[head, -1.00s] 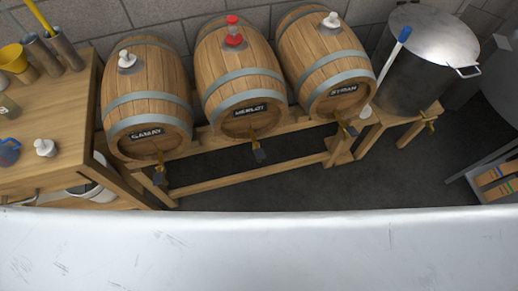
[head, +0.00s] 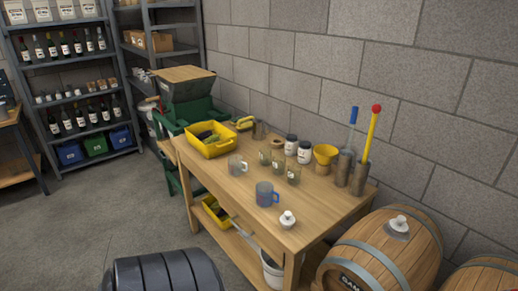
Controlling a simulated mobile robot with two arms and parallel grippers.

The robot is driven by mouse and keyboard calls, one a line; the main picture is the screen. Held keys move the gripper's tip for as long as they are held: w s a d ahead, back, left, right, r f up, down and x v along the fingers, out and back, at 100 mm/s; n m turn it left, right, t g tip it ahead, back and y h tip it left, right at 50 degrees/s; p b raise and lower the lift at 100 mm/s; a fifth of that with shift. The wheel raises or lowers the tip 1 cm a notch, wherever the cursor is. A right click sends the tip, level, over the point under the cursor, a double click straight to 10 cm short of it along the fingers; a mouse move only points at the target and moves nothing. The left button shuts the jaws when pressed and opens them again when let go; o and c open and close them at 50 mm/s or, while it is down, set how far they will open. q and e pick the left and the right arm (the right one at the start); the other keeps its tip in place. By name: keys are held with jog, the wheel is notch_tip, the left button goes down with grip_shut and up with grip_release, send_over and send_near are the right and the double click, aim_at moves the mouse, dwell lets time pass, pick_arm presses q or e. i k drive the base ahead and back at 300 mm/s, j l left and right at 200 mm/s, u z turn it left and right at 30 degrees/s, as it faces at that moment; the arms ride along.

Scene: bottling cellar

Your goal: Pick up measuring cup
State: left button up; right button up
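Two handled cups stand upright on the wooden workbench (head: 215,175). One is a clear cup (head: 237,165) with its handle to the right, near the left front edge. The other is a bluish, see-through cup (head: 265,194) with a blue handle on its right, closer to me. I cannot tell from the frames which one is the measuring cup. Neither of my grippers is in view.
Barrels (head: 382,255) stand at the right, shelves (head: 72,90) at the back left.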

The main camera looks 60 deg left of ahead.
aim_at(268, 196)
jog(key=j+u, duration=0.1)
jog(key=u, duration=1.8)
